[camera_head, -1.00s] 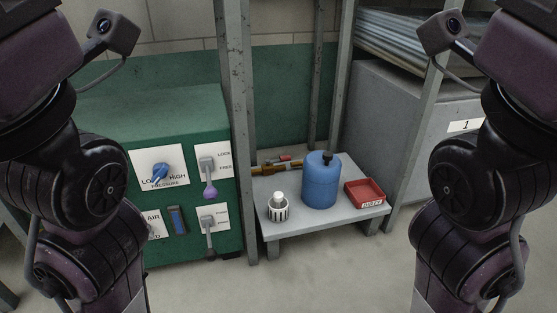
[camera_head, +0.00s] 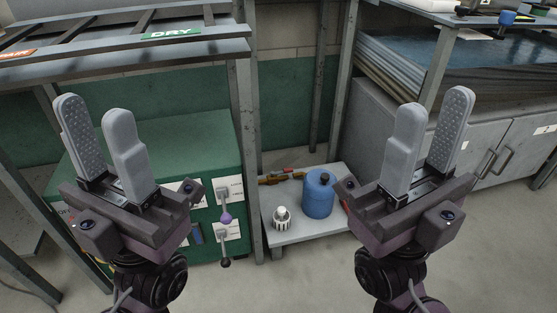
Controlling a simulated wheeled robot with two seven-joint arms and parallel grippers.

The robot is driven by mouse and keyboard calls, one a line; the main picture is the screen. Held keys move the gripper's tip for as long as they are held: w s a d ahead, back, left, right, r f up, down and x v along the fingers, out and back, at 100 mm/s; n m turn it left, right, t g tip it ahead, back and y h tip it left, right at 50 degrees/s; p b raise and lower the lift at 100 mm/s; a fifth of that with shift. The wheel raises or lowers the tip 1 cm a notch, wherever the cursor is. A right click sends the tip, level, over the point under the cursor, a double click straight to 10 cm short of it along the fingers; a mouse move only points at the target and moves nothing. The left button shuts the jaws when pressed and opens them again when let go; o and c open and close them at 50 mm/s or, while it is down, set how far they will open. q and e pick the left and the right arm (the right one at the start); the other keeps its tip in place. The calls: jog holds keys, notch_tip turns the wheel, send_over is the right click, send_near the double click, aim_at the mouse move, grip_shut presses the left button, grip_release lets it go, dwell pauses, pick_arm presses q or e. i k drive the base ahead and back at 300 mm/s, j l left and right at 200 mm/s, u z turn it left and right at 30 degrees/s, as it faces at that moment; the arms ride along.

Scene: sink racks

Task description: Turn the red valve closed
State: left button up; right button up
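A brass pipe fitting (camera_head: 271,180) lies at the back of a low grey bench, with a small red part, likely the red valve (camera_head: 288,171), on it. It is too small to tell how the red part is turned. My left gripper (camera_head: 94,106) is raised in front of the green cabinet, fingers up and apart, holding nothing. My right gripper (camera_head: 436,100) is raised at the right, also open and empty. Both are well apart from the valve.
A blue jug (camera_head: 319,196) and a white-capped ribbed item (camera_head: 282,218) stand on the low bench (camera_head: 312,229). A rack marked DRY (camera_head: 172,33) overhangs at upper left. Grey posts flank the bench.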

aim_at(287, 169)
jog(key=i+l+u, duration=0.1)
jog(key=u, duration=0.25)
jog(key=i+l+u, duration=0.15)
jog(key=u, duration=0.15)
jog(key=i+l+u, duration=0.15)
jog(key=u, duration=0.2)
jog(key=i+l, duration=0.15)
jog(key=l, duration=0.2)
jog(key=i+l+u, duration=0.15)
jog(key=l, duration=0.2)
jog(key=i+l, duration=0.15)
jog(key=l, duration=0.25)
jog(key=i+l+u, duration=0.1)
jog(key=l, duration=0.25)
